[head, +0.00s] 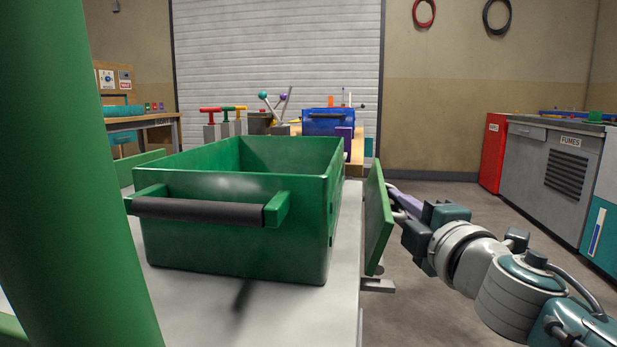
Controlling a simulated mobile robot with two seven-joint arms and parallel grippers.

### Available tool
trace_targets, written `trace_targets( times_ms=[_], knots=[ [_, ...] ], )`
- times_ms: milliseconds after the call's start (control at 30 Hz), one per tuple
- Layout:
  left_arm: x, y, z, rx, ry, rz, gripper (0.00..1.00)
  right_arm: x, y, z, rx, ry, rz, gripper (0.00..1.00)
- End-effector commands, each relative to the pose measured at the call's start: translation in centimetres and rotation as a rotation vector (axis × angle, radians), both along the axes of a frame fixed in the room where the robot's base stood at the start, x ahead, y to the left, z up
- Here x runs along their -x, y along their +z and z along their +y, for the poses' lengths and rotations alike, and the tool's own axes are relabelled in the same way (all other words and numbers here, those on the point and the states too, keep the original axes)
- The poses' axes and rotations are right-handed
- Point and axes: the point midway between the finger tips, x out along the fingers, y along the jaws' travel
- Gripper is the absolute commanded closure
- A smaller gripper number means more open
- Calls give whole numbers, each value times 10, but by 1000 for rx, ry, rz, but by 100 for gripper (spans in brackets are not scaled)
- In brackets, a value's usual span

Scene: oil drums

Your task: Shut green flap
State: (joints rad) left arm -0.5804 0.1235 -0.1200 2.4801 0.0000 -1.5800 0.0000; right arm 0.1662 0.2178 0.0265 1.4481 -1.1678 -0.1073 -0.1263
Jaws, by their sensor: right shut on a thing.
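The green flap (378,219) is a flat panel at the right edge of a light grey surface (210,304). It stands roughly upright, seen nearly edge-on, just right of a green crate. My right gripper (399,203) is at the flap's outer, right-hand side, its purple finger reaching the panel. It is shut on the flap, though the exact grip point is partly hidden behind the panel. My left gripper is not in view.
The green crate (235,236) with a dark handle (198,210) fills much of the grey surface. A thick green post (70,180) blocks the left foreground. Grey cabinets (553,165) and a red cabinet (492,150) stand at the right. The floor between is clear.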

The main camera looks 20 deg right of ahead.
Motion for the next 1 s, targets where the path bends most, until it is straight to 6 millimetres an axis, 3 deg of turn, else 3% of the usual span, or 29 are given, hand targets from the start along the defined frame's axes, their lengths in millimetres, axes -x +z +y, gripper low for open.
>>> trace_targets(
  times_ms=[33, 100, 400, 1000],
  knots=[
    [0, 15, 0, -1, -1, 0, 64, -1, 10, 1, 33, 1, 19, 100],
    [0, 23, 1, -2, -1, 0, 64, -2, 10, 3, 77, 0, 47, 100],
    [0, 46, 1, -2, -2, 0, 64, -5, 10, 8, 208, -1, 127, 100],
    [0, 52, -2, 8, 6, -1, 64, -6, 7, 10, 256, -1, 156, 100]
  ],
)
